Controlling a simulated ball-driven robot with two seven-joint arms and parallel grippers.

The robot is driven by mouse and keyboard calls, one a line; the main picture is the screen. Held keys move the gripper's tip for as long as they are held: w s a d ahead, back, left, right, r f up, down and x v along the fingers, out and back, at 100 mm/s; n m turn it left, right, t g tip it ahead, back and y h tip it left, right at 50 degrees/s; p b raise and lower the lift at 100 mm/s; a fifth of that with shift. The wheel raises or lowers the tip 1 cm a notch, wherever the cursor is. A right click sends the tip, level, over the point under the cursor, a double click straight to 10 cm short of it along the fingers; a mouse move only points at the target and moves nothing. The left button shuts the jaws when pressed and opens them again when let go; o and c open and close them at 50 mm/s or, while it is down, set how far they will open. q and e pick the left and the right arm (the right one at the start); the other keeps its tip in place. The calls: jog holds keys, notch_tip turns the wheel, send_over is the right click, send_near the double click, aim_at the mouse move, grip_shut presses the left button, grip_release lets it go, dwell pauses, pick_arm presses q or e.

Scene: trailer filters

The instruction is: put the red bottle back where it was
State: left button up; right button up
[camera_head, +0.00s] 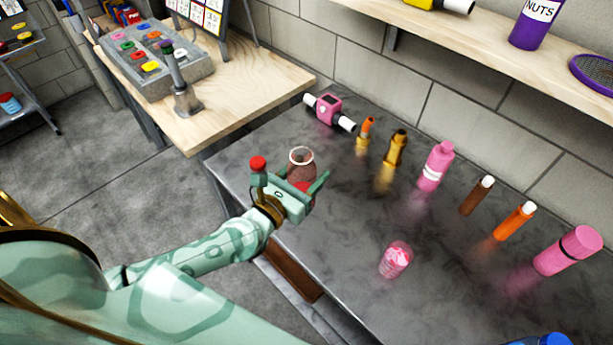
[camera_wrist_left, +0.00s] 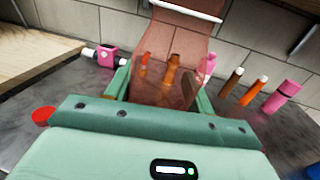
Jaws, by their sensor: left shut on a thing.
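The red bottle (camera_head: 301,166) is see-through and reddish with a pale ring at its top. My left gripper (camera_head: 312,184) is shut on it, near the left end of the dark counter. In the left wrist view the bottle (camera_wrist_left: 170,50) stands roughly upright between the green fingers (camera_wrist_left: 160,92), and other bottles show through it. I cannot tell whether its base touches the counter, since the gripper hides it. My right gripper is not in view.
On the dark counter (camera_head: 340,235) a row runs along the wall: a pink device (camera_head: 329,109), orange and amber bottles, a pink bottle (camera_head: 436,166), brown and orange tubes, and a pink flask (camera_head: 568,250). A pink cup (camera_head: 396,260) stands nearer. Clear counter surrounds the cup.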

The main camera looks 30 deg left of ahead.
pick_arm(q)
jog(key=w+a+f+b, duration=0.1)
jog(key=w+f+b, duration=0.2)
jog(key=f, duration=0.1)
jog(key=w+a+f+b, duration=0.2)
jog(key=w+f+b, duration=0.1)
jog(key=w+f, duration=0.1)
jog(key=w+a+f+b, duration=0.1)
jog(key=w+f+b, duration=0.2)
jog(key=f, duration=0.1)
jog(key=shift+w+a+f, duration=0.1)
jog(key=shift+w+a, duration=0.1)
jog(key=shift+a, duration=0.2)
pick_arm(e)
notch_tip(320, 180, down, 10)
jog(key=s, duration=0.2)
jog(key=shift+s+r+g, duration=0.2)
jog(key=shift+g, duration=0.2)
pick_arm(q)
jog(key=shift+r, duration=0.2)
jog(key=shift+s, duration=0.1)
